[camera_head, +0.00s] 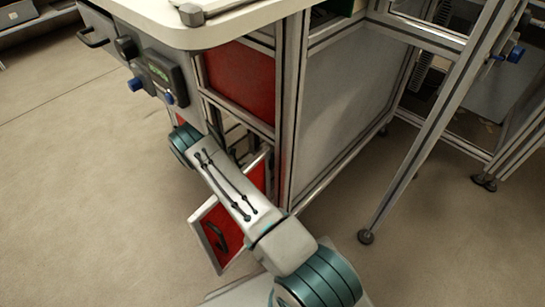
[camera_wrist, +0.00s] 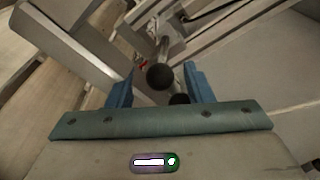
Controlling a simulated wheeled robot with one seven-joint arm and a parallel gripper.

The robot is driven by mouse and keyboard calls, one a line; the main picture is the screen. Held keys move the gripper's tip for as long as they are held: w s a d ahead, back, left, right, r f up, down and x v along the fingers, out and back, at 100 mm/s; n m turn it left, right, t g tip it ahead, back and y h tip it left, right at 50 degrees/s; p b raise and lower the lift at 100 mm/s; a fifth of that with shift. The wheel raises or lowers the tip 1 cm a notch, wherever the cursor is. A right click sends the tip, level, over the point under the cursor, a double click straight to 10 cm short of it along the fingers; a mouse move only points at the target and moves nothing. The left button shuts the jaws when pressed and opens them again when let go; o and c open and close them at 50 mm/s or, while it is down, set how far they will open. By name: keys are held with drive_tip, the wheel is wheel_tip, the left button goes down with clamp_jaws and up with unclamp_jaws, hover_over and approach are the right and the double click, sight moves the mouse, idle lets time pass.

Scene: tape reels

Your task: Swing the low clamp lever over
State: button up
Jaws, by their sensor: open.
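In the wrist view, a round black knob (camera_wrist: 160,77) sits at the end of a pale metal shaft or lever, which looks like the low clamp lever. My gripper (camera_wrist: 158,70) is open, with one blue finger on each side of the knob. I cannot tell whether either finger touches it. A second dark round piece (camera_wrist: 179,99) shows nearer the palm, close to the right finger. In the head view, my arm reaches down beside the workbench, and my gripper and the lever are hidden behind it and the frame.
The white-topped workbench (camera_head: 225,25) overhangs a metal frame with red panels (camera_head: 240,80). A red door with a black handle (camera_head: 213,236) stands open low down by my arm. A slanted metal leg (camera_head: 425,135) stands at right. The floor at left is clear.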

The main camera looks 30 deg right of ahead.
drive_tip(key=p+v, duration=0.3)
drive_tip(key=v, duration=1)
drive_tip(key=shift+d, duration=0.1)
